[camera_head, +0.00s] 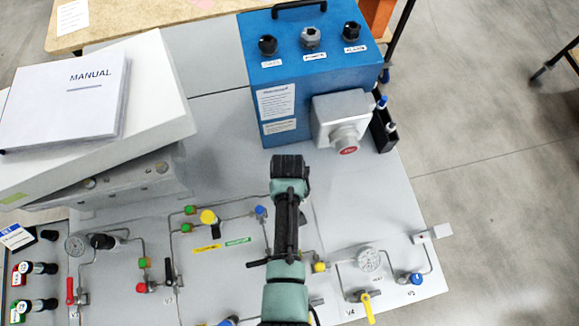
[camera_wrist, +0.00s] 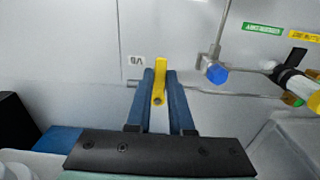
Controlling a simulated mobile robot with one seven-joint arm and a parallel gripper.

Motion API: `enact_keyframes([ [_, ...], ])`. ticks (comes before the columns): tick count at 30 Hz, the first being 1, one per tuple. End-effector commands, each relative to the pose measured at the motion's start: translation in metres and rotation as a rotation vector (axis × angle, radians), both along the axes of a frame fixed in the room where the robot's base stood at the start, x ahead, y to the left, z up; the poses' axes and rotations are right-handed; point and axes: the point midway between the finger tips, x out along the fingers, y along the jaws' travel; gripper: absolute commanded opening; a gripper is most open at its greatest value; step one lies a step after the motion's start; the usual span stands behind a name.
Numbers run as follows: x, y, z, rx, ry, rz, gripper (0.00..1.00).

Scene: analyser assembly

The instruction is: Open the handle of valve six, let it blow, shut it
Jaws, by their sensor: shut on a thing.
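In the wrist view, a yellow handle (camera_wrist: 159,82) sits between the two blue fingers of my gripper (camera_wrist: 159,88), which is shut on it. A white label (camera_wrist: 134,61) just left of it reads V6 upside down. The handle appears to lie across the thin horizontal pipe, which shows on both sides of the fingers. The fingers hide the valve body. In the head view my arm covers this valve and my fingertips.
A blue-knobbed valve (camera_wrist: 216,73) is close to the right of my fingers. In the head view, a blue box (camera_head: 306,85) with knobs stands behind my arm. A manual (camera_head: 67,98) lies at the left. Gauges, pipes and other valve handles, including a yellow one (camera_head: 367,307), surround my arm.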

Motion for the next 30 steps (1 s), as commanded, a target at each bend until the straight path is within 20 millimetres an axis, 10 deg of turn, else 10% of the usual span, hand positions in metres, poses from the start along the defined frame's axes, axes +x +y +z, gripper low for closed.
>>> enact_keyframes([
  [13, 0.0001, 0.0007, 0.0003, 0.001, -0.001, -0.012, 0.0],
  [14, 0.0002, 0.0008, 0.0003, 0.001, -0.001, -0.012, 0.23],
  [18, 0.0001, 0.0007, 0.0002, 0.001, -0.001, -0.011, 0.49],
  [30, 0.0009, 0.0006, 0.0047, 0.001, -0.003, -0.009, 0.5],
])
